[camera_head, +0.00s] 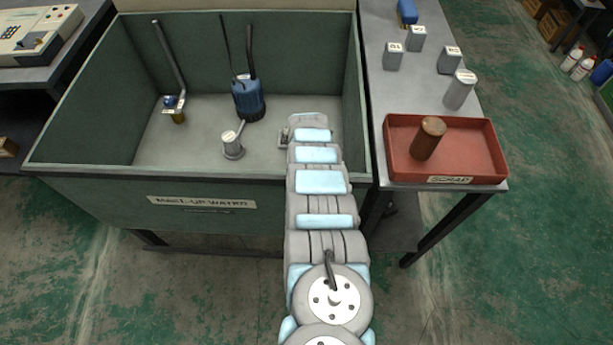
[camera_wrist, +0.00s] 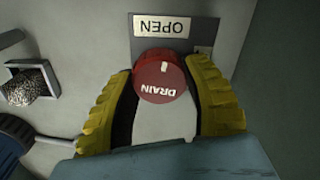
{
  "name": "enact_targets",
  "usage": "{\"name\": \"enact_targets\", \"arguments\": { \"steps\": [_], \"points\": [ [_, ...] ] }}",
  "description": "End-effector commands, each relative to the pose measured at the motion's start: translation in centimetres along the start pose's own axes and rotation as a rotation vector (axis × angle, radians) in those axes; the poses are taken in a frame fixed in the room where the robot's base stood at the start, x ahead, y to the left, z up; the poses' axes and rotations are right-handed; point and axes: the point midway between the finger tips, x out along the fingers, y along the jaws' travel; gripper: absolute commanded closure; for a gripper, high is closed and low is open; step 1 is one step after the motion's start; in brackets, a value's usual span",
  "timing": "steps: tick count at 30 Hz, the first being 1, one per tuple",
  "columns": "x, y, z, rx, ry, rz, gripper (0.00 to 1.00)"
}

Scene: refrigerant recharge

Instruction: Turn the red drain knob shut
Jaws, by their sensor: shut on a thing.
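In the wrist view, the round red drain knob (camera_wrist: 162,82) carries the word DRAIN, upside down, and a pale mark near its top edge. It sits in front of a grey plate (camera_wrist: 146,46) with an OPEN label (camera_wrist: 161,26), also upside down. My gripper (camera_wrist: 164,88) has its yellow fingers on both sides of the knob, shut on it. In the head view, my arm reaches into the green make-up water tank (camera_head: 100,195) at its right side. The knob and the fingertips are hidden there behind my arm.
In the tank stand a blue pump (camera_head: 248,98), a grey cylinder with a lever (camera_head: 232,146) and a float-like fitting (camera_head: 174,105). A red scrap tray (camera_head: 470,150) with a brown cylinder (camera_head: 428,138) and several grey canisters stand on the right bench.

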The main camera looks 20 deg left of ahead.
Motion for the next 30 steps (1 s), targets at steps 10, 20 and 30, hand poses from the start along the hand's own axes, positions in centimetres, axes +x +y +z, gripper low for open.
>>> {"name": "enact_targets", "arguments": {
  "steps": [10,20,30],
  "points": [
    [0.09,0.01,-0.10,0.316,0.001,0.001,0.86],
    [0.01,0.15,0.01,0.630,0.000,0.002,0.86],
    [0.14,0.14,0.00,0.952,0.001,0.002,0.86]
  ]
}}
